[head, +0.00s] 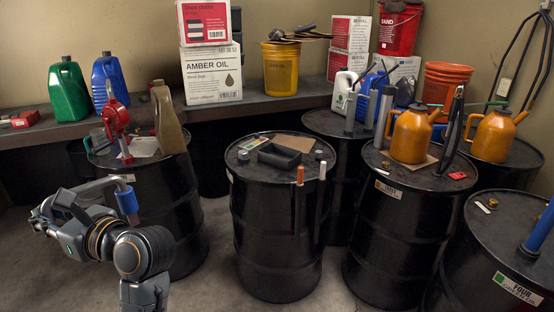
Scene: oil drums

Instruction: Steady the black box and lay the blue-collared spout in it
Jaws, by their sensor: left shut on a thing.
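The black box (280,156) is a small open tray lying on top of the middle drum (281,175), with nothing touching it. My left gripper (116,187) is shut on the blue-collared spout (127,201), in front of the left drum. The spout's blue collar hangs downward, with a pale grey part above it. The gripper is well to the left of the box and apart from it. The fingers partly hide the spout. My right gripper is not in view.
A red pump (117,120) and a tan bottle (166,118) stand on the left drum. Orange cans (410,135) stand right.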

